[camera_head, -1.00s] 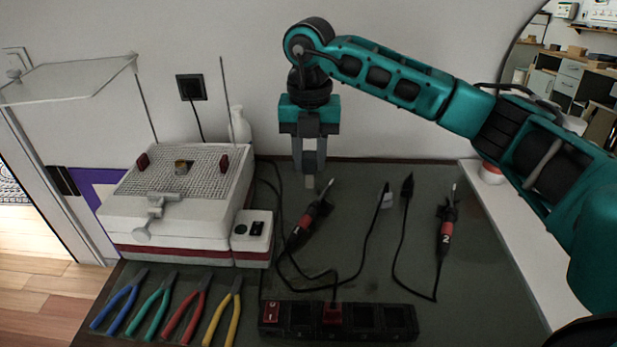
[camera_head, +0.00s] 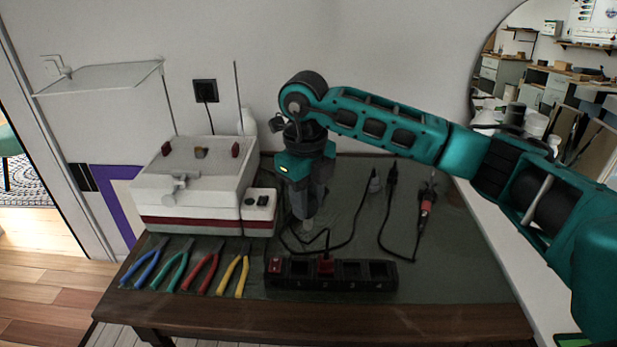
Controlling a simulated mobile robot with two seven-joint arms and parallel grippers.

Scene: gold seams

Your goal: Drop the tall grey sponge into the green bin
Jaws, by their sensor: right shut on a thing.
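My right gripper (camera_head: 308,212) points down over the dark worktop, behind the power strip. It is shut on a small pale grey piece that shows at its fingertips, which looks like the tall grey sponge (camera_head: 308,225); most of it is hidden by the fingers. A green edge (camera_head: 572,340) shows at the bottom right corner, partly behind my right arm; it may be the green bin, but too little shows to tell. My left gripper is not in view.
A black power strip (camera_head: 330,275) lies in front of the gripper, with several coloured pliers (camera_head: 207,270) to its left. A white box-shaped machine (camera_head: 195,190) stands at the back left. A red-handled iron (camera_head: 426,207) and loose cables lie to the right.

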